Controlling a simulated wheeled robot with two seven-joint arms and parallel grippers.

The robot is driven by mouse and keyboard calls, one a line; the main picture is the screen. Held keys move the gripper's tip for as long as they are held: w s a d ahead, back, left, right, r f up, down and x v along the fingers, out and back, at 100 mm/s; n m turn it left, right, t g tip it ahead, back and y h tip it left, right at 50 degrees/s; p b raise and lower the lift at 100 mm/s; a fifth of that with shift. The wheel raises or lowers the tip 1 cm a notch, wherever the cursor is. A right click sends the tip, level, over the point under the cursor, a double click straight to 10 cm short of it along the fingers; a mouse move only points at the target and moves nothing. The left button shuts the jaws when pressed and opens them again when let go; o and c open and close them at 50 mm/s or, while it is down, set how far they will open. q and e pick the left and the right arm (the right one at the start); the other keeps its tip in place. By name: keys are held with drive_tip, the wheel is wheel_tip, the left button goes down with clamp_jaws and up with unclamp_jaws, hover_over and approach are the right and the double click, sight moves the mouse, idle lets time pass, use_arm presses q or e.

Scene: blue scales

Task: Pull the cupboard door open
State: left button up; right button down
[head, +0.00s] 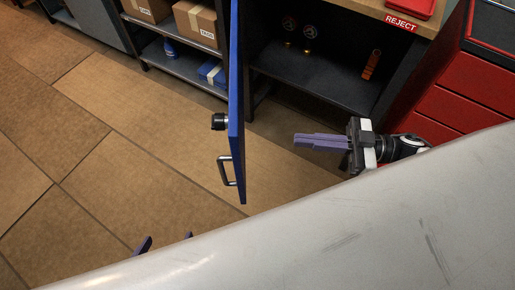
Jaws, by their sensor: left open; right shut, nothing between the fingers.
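The blue cupboard door (237,110) stands swung wide open, seen almost edge-on. Its metal handle (229,171) and a black round knob (219,121) are on its left face. The dark cupboard interior (310,75) shows to the right of the door. My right gripper (298,141) is shut and empty, to the right of the door and in front of the cupboard opening, with its purple fingers pointing left. My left gripper (166,243) shows only as two purple fingertips, apart, at the bottom left, below and left of the handle. The rest of it is hidden behind my grey body.
Two small round items (299,32) and an orange item (372,64) are inside the cupboard. Shelves with cardboard boxes (196,22) stand behind left. A red drawer cabinet (458,108) is at the right. The brown floor (110,130) left of the door is clear.

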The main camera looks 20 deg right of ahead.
use_arm(q)
drive_tip(key=shift+w, duration=0.3)
use_arm(e)
drive_tip(key=w+a+n+g, duration=0.1)
drive_tip(key=w+a+g, duration=0.1)
drive_tip(key=a, duration=0.9)
drive_tip(key=shift+w+a+r+y, duration=0.2)
drive_tip(key=shift+a+r+y, duration=0.1)
drive_tip(key=shift+y, duration=0.1)
